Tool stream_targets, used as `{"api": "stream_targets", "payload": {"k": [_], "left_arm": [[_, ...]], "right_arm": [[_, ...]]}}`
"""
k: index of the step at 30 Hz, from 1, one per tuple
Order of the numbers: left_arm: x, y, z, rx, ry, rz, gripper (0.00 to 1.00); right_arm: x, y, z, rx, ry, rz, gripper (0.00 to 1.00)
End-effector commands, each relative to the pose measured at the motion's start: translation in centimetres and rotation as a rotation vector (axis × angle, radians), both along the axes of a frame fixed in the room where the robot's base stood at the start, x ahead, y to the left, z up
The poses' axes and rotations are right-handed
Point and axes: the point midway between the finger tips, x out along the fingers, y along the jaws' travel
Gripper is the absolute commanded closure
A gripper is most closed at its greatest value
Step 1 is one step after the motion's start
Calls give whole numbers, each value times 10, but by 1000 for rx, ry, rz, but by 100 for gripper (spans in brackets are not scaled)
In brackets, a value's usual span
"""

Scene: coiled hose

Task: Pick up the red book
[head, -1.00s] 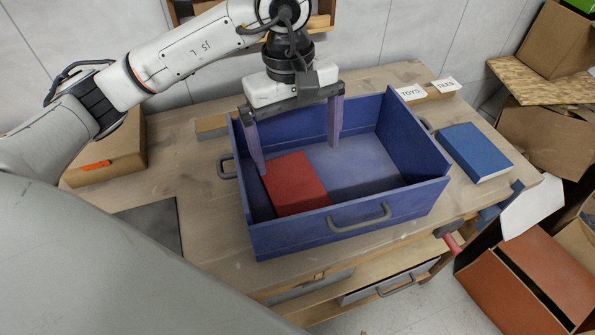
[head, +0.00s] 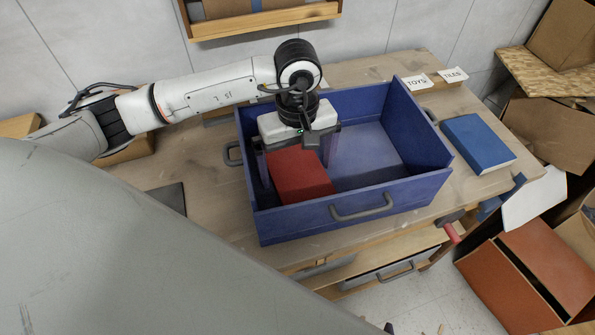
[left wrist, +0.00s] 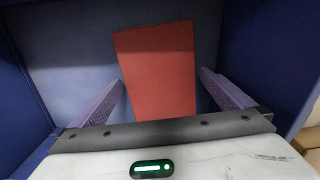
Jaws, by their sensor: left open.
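The red book (head: 301,178) lies in the left part of the blue box (head: 417,187) on the table. It also shows in the left wrist view (left wrist: 158,70), between the two fingers and running beyond them. My left gripper (head: 297,170) is lowered into the box, over the book. In the left wrist view the gripper (left wrist: 163,90) is open, with a finger on each side of the book and a gap on the left. I cannot tell whether the right finger touches it. The fingertips are partly hidden in the head view. My right gripper is not in view.
A blue book (head: 478,144) lies on the table right of the box. Signs reading TOYS (head: 417,82) and TILES (head: 454,75) stand behind it. Open cardboard boxes (head: 530,268) are at the right. The box walls surround my left gripper.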

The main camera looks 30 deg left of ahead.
Motion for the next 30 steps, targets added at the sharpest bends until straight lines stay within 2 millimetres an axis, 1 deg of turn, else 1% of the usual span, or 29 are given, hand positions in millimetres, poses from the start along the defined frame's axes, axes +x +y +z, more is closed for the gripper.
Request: {"api": "stream_targets", "payload": {"k": [4,5,6,11,12,13,19,22,26,30], "left_arm": [[0,0,0,0,0,0,0],[0,0,0,0,0,0,3],[0,0,0,0,0,0,10],[0,0,0,0,0,0,37],[0,0,0,0,0,0,44],[1,0,1,-1,-2,0,45],[1,0,2,-2,-2,0,46],[2,0,10,-2,-5,0,46],[2,0,31,-1,-7,0,46],[2,0,61,-1,-8,1,46]], "right_arm": [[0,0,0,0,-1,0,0],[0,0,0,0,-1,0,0],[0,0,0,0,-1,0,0],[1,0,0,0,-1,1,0],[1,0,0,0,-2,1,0],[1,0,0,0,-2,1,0],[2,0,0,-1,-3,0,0],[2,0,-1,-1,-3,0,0],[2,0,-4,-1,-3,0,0],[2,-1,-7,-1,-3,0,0]]}}
